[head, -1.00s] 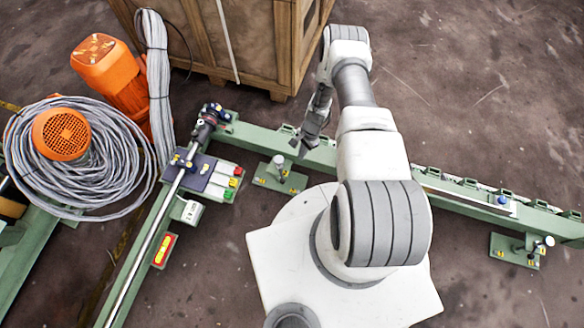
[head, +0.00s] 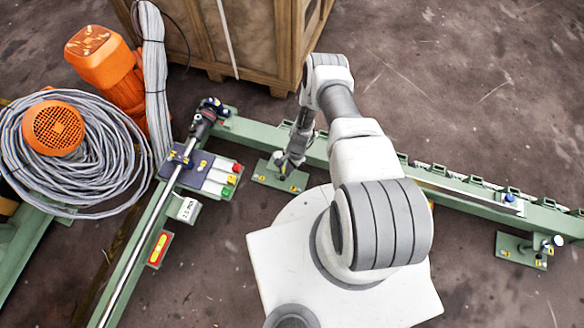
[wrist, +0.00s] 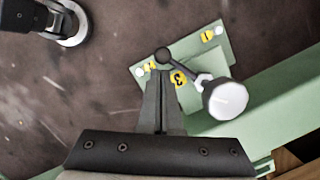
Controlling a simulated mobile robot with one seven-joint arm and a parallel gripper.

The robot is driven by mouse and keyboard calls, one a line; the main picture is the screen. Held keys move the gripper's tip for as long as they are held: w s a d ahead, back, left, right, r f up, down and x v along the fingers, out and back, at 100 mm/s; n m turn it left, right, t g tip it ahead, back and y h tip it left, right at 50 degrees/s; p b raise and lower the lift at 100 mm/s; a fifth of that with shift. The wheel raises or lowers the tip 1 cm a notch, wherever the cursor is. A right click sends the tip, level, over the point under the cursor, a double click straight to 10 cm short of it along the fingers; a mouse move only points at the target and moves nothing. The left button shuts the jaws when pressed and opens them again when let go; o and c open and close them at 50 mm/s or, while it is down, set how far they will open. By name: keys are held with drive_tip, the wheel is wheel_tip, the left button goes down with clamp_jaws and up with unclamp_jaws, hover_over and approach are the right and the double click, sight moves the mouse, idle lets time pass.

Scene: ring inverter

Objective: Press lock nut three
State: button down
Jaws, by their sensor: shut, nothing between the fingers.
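In the wrist view the green plate (wrist: 212,62) carries yellow labels. The label reading 3 (wrist: 178,78) sits just right of my fingertips. A lever with a dark ball end (wrist: 162,56) and a round white-topped knob (wrist: 225,98) stand over the plate. My gripper (wrist: 161,80) is shut and empty, its tips close to the dark ball; I cannot tell if they touch. In the head view my gripper (head: 285,168) is over this plate. I cannot clearly make out a nut at label 3.
The green rail (head: 450,190) runs right, with a second foot plate (head: 522,250). At left stand a control panel with coloured buttons (head: 225,180), a cable coil (head: 100,165) and orange motors (head: 98,58). A wooden crate (head: 262,45) is behind.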

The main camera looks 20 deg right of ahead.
drive_tip(key=shift+s+a+m, duration=0.1)
drive_tip(key=shift+a+m, duration=0.35)
drive_tip(key=shift+m, duration=0.35)
drive_tip(key=a+m, duration=0.1)
drive_tip(key=m, duration=0.1)
drive_tip(key=a+m+t, duration=0.1)
drive_tip(key=m, duration=0.1)
drive_tip(key=shift+a+b, duration=0.15)
drive_tip(key=shift+b, duration=0.15)
drive_tip(key=a+m, duration=0.1)
drive_tip(key=w+a+m+t, duration=0.1)
drive_tip(key=m, duration=0.1)
drive_tip(key=a+m, duration=0.1)
drive_tip(key=m, duration=0.1)
drive_tip(key=shift+w+a+t, duration=0.1)
drive_tip(key=shift+w+t, duration=0.15)
drive_tip(key=shift+t, duration=0.05)
drive_tip(key=shift+a, duration=0.1)
idle(0.8)
